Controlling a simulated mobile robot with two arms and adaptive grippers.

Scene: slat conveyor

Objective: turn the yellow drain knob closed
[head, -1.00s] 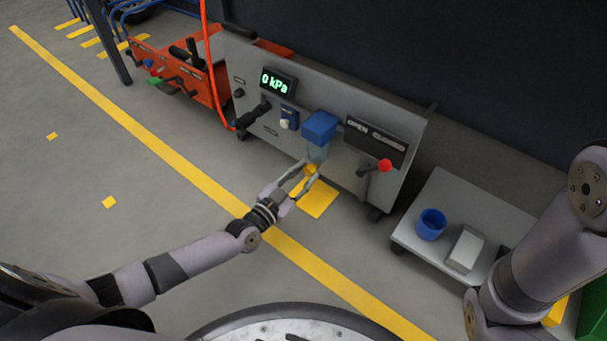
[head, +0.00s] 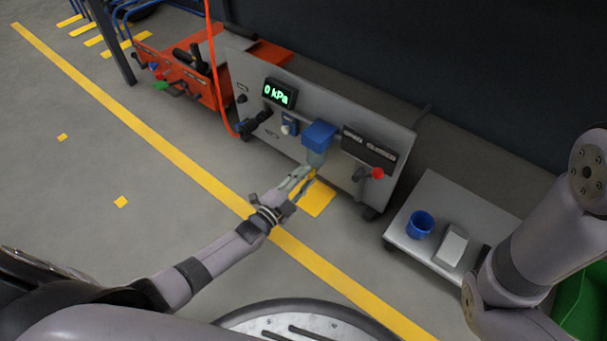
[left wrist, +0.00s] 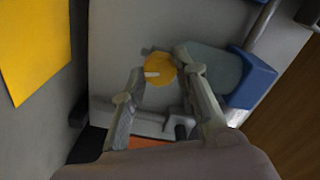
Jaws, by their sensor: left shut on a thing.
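The yellow drain knob (left wrist: 160,69) is round with a white mark on its face, as seen in the left wrist view. It sits below the blue-capped clear bowl (head: 316,141) on the grey panel; that cap also shows in the left wrist view (left wrist: 252,80). My left gripper (left wrist: 160,62) has one finger on each side of the knob and is shut on it. In the head view my left gripper (head: 305,175) reaches the panel under the bowl, and its fingers mostly hide the knob. My right gripper is out of view.
The panel carries a display (head: 280,93) reading 0 kPa and a red-knobbed lever (head: 377,173) right of the bowl. A low grey cart (head: 405,238) at right holds a blue cup (head: 420,224) and a pale block (head: 452,246). An orange cart (head: 180,80) stands at left.

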